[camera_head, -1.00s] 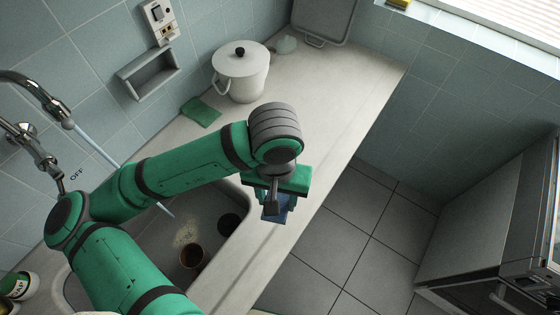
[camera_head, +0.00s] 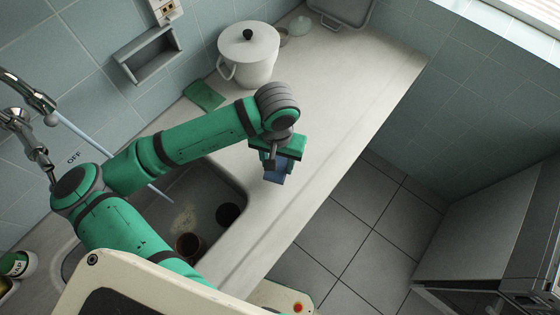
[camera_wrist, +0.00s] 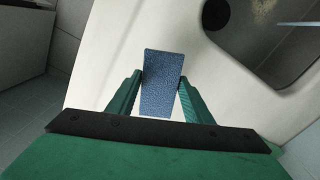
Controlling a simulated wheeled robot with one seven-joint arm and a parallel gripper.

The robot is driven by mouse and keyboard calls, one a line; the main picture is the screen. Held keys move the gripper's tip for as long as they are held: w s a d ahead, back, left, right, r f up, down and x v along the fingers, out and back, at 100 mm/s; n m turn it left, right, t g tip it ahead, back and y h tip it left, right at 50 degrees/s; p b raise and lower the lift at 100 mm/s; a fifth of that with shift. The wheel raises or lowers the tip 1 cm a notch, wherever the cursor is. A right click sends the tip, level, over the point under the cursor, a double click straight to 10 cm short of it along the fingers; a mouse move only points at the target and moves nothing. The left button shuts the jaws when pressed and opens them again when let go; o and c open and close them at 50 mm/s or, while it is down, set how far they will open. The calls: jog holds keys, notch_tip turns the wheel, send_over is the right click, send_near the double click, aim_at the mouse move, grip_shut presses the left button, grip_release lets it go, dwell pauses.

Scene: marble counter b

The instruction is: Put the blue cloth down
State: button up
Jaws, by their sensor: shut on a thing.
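The blue cloth (camera_wrist: 162,82) is a small textured rectangle held between the two fingers of my gripper (camera_wrist: 160,97) in the wrist view. In the head view the blue cloth (camera_head: 276,171) hangs just below my gripper (camera_head: 277,160), over the pale counter (camera_head: 330,110) to the right of the sink. My gripper is shut on the cloth. Whether the cloth's lower edge touches the counter cannot be told.
The sink (camera_head: 205,180) lies left of my gripper, with a brown round item (camera_head: 188,245) in it. A white lidded pot (camera_head: 248,55) and a green cloth (camera_head: 203,96) stand at the back. The counter's right edge drops to the tiled floor (camera_head: 350,225). Counter behind my gripper is clear.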

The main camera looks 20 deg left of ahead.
aim_at(278, 162)
jog(key=shift+w+a+f, duration=0.1)
jog(key=shift+w+f, duration=0.15)
jog(key=shift+f, duration=0.1)
jog(key=shift+w+f, duration=0.25)
jog(key=shift+f, duration=1.25)
jog(key=shift+s, duration=0.2)
jog(key=shift+f, duration=0.15)
jog(key=o, duration=1.1)
notch_tip(278, 162, up, 12)
jog(key=shift+r, duration=0.2)
